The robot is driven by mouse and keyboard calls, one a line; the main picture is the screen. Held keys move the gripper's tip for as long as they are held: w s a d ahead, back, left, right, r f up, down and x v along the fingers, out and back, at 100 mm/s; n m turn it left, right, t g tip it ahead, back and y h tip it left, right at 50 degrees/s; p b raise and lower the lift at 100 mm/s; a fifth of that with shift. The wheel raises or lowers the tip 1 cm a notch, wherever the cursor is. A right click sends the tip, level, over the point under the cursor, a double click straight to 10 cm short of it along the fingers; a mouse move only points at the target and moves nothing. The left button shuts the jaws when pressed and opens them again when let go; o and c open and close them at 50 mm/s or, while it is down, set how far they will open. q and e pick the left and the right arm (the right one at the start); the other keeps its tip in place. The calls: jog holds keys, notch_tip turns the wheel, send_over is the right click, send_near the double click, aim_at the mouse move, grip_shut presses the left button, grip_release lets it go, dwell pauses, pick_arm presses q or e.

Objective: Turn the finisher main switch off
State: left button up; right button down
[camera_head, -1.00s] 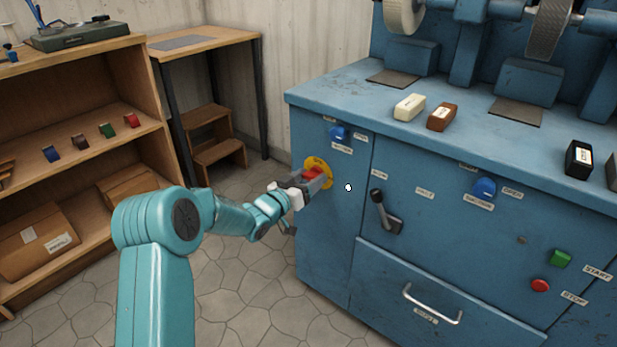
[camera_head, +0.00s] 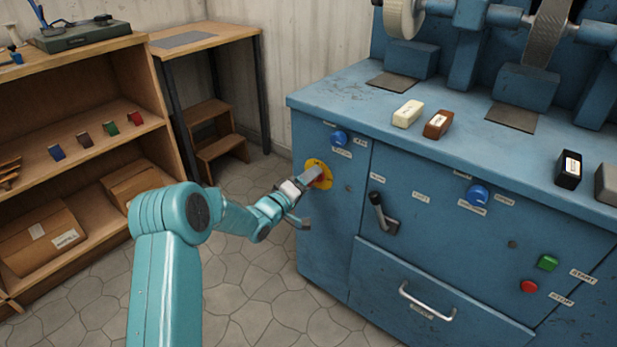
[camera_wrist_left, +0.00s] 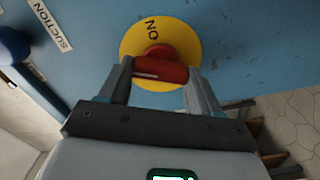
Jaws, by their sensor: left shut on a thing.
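The finisher (camera_head: 338,240) is a blue cabinet on the right in the head view. Its main switch has a yellow disc (camera_head: 314,165) on the left part of the front. In the left wrist view the yellow disc (camera_wrist_left: 184,35) carries the word ON, and a red handle (camera_wrist_left: 160,68) lies across it, roughly crosswise in the picture. My left gripper (camera_wrist_left: 160,80) is shut on the red handle, with one finger at each end. In the head view my left gripper (camera_head: 310,178) largely covers the handle. My right gripper is not in view.
Blue knobs (camera_head: 340,138), a black lever (camera_head: 380,212), a green button (camera_head: 547,262) and a red button (camera_head: 528,286) share the front. A cream block (camera_head: 407,113) and a brown block (camera_head: 438,124) lie on top. A wooden shelf (camera_head: 95,105) stands left. The floor between is clear.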

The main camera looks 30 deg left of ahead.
pick_arm(q)
jog(key=n+p, duration=0.1)
jog(key=n, duration=0.3)
jog(key=shift+f+n, duration=0.15)
jog(key=shift+n, duration=0.25)
dwell(0.4)
jog(key=o, duration=1.1)
jog(key=shift+c, duration=0.2)
jog(key=shift+s+p, duration=0.15)
jog(key=shift+p, duration=0.15)
jog(key=s+a+p, duration=0.1)
jog(key=s+p, duration=0.2)
jog(key=s, duration=1.3)
jog(key=shift+a, duration=0.15)
